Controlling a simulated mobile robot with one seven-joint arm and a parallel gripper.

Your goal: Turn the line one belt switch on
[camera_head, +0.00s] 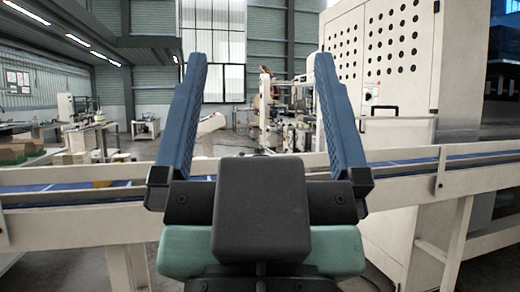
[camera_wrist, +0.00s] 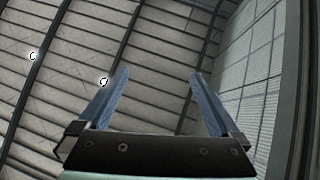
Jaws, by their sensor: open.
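My gripper (camera_head: 258,112) is raised in the middle of the head view, with its two blue fingers spread wide and nothing between them. In the wrist view the gripper (camera_wrist: 154,82) points up at the roof and is also empty. A conveyor belt (camera_head: 410,170) with cream side rails crosses the head view behind the gripper. A small red and white label or switch (camera_head: 371,92) shows on the perforated cream cabinet at right; it is too small to tell which. I cannot make out a belt switch for certain in either view.
The tall cream cabinet (camera_head: 400,45) stands behind the belt at right. The belt's rails and legs (camera_head: 459,230) bar the way ahead. Other machinery (camera_head: 290,110) and boxes stand farther back.

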